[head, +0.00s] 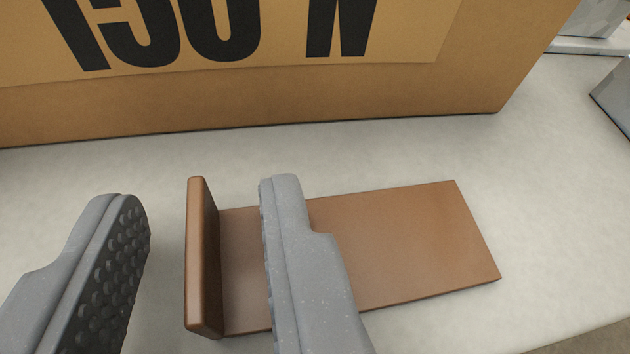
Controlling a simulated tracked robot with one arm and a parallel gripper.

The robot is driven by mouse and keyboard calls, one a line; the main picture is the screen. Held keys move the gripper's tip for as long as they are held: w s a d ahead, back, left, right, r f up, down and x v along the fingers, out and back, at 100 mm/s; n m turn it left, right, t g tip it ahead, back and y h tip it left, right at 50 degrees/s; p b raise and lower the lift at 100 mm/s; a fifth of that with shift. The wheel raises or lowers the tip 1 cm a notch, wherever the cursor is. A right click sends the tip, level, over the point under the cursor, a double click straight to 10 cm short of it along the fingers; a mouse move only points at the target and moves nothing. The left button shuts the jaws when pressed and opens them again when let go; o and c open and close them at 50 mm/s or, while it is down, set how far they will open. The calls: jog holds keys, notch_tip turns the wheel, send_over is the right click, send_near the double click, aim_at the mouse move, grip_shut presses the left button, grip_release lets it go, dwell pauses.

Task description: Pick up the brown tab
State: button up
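The brown tab (400,240) lies flat on a pale surface, with an upright lip (203,258) at its left end. My gripper (195,200) is open, with its two grey fingers spread to either side of the lip. The left finger, with a dark studded pad, is clear of the lip with a gap between them. The right finger is over the flat part of the tab and hides some of it. I cannot tell whether the right finger touches the tab.
A large tan box (440,95) with black lettering stands behind the tab, with a strip of bare surface between them. Grey objects (612,95) show at the upper right. The pale surface (560,200) is clear right of the tab, and its edge shows at the lower right.

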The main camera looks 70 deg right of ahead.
jog(key=shift+w+d+f, duration=0.25)
jog(key=shift+w+d, duration=0.1)
jog(key=shift+d, duration=0.05)
grip_shut()
jog(key=shift+r, duration=0.1)
